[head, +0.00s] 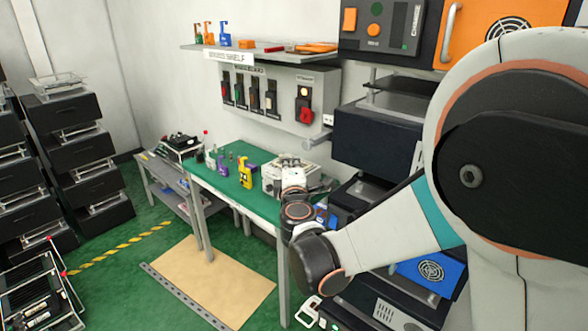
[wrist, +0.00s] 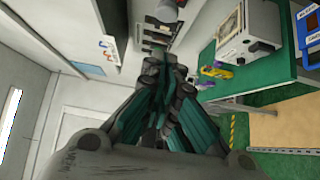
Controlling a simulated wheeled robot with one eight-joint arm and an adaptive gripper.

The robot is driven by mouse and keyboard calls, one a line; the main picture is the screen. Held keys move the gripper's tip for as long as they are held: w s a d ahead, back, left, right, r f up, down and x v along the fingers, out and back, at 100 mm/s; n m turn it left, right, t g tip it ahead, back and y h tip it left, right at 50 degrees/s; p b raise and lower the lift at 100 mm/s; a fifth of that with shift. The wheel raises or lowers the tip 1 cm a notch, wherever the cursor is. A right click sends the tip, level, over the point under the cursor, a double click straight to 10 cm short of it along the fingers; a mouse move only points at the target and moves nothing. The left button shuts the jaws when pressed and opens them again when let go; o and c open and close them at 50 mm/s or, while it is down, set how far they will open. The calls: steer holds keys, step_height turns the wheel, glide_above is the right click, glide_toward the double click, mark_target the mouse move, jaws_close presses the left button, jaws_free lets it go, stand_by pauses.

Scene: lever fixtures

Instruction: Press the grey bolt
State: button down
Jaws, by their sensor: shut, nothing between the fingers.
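I cannot single out the grey bolt with certainty. A grey wall panel (head: 285,95) carries a row of small levers in several colours, among them a dark grey one (head: 254,98). A short grey cylinder (head: 316,144) sticks out below the panel's right end. The wrist view shows a similar grey cylinder (wrist: 163,11) beyond my fingertips, beside dark panel parts. My gripper (wrist: 167,66) is shut and empty, its fingertips together, with no contact visible. In the head view, my arm reaches over the right part of the bench, and my fingers are not clearly visible.
A green-topped bench (head: 215,178) holds a white box device (head: 275,178) and a yellow-purple item (head: 245,174). A shelf (head: 230,50) hangs above the panel. Dark machines (head: 375,145) stand close on the right. Open floor lies in front of the bench.

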mark_target(309, 148)
steer(key=w+d, duration=0.2)
steer(key=w, duration=0.5)
steer(key=shift+w, duration=0.15)
steer(key=w+d, duration=0.1)
steer(key=w, duration=0.1)
steer(key=w+d+b, duration=0.1)
steer(key=d, duration=0.1)
steer(key=shift+w, duration=0.35)
steer(key=shift+s+a, duration=0.1)
steer(key=shift+a, duration=0.05)
